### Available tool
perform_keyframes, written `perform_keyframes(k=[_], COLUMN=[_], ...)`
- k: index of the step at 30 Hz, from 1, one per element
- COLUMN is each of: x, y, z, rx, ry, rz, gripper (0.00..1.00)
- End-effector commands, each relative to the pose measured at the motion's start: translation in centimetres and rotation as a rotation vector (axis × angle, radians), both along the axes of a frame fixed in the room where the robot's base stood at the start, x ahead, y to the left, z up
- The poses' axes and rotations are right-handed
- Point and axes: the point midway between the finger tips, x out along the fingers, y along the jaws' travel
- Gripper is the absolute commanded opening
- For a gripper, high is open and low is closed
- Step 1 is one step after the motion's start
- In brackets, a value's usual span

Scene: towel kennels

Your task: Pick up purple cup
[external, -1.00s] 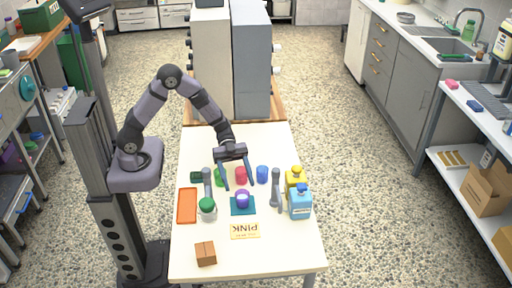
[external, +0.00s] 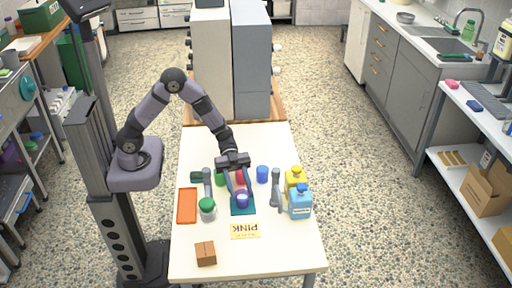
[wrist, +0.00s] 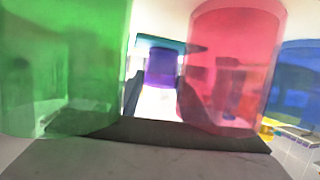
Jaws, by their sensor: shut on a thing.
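The purple cup (external: 242,200) stands on a teal square mat (external: 236,211) near the middle of the table. My gripper (external: 240,192) is lowered over it, with one finger on each side, shut on the cup. I cannot tell whether the cup is clear of the mat.
A green cup (wrist: 62,65) and a red cup (wrist: 232,60) stand close to my wrist, with a blue cup (external: 262,173) to the right. Blue (external: 301,204) and yellow (external: 295,178) bottles stand farther right. An orange tray (external: 187,205) lies left; a brown box (external: 205,253) is in front.

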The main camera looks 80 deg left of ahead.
Motion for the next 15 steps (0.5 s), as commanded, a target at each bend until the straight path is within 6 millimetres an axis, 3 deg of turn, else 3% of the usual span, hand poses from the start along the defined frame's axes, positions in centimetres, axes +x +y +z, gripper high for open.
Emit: perform_keyframes(k=[8, 15], x=[0.1, 0.0], y=[0.0, 0.0], z=[1.0, 4.5], rx=[0.000, 0.000], ry=[-0.004, -0.006], rz=[0.000, -0.001], gripper=[0.16, 0.16])
